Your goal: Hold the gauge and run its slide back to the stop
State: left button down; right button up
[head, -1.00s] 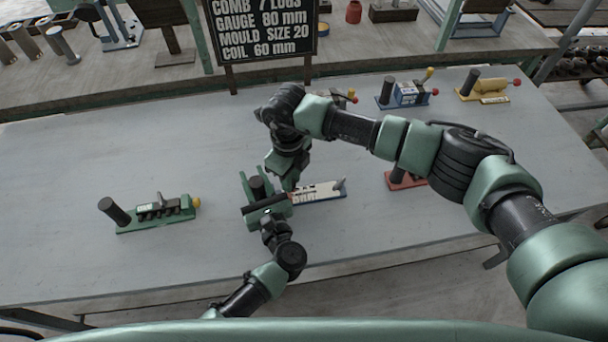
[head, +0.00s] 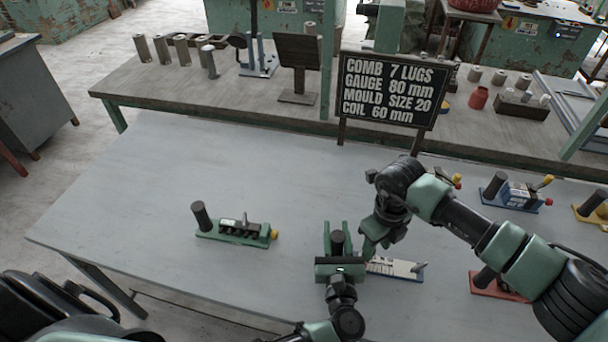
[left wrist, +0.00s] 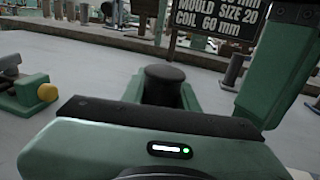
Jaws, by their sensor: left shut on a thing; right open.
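The gauge (head: 398,268) lies on the table with a blue-edged base, a white marked face and a small grey upright piece at its right end. My left gripper (head: 337,238) is shut on the upright black post at the gauge's left end. In the left wrist view the post's dark top (left wrist: 165,75) shows between the green fingers. My right gripper (head: 370,247) is open, pointing down at the gauge just right of the post. Whether it touches the gauge cannot be told. The slide cannot be made out; my right gripper and arm cover part of the gauge.
A green fixture (head: 238,231) with a black post and yellow knob stands left on the table (head: 130,215). A red fixture (head: 492,287) is partly behind my right arm. Blue (head: 517,194) and yellow (head: 597,212) fixtures stand at the back right. A sign (head: 393,90) stands behind.

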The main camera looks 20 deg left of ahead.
jog(key=d, duration=0.2)
jog(key=w+d, duration=0.1)
jog(key=d, duration=0.1)
jog(key=d+r, duration=0.1)
jog(key=d, duration=0.1)
jog(key=shift+w, duration=0.15)
notch_tip(320, 180, up, 11)
jog(key=s+a+n+g+y, duration=0.1)
jog(key=s+a+y, duration=0.35)
jog(key=a, duration=0.45)
jog(key=s+a+g+y, duration=0.2)
jog(key=s+a+y, duration=0.2)
jog(key=s+a, duration=0.3)
jog(key=a+r+m+t+y, duration=0.1)
jog(key=a+r+m+y, duration=0.2)
jog(key=r+y, duration=0.2)
jog(key=a+r+m+t+y, duration=0.2)
jog(key=r+y, duration=0.4)
jog(key=r, duration=0.5)
jog(key=shift+w+a+r+m, duration=0.2)
jog(key=shift+a+r+m, duration=0.05)
jog(key=shift+a+m, duration=0.7)
jog(key=shift+y, duration=0.25)
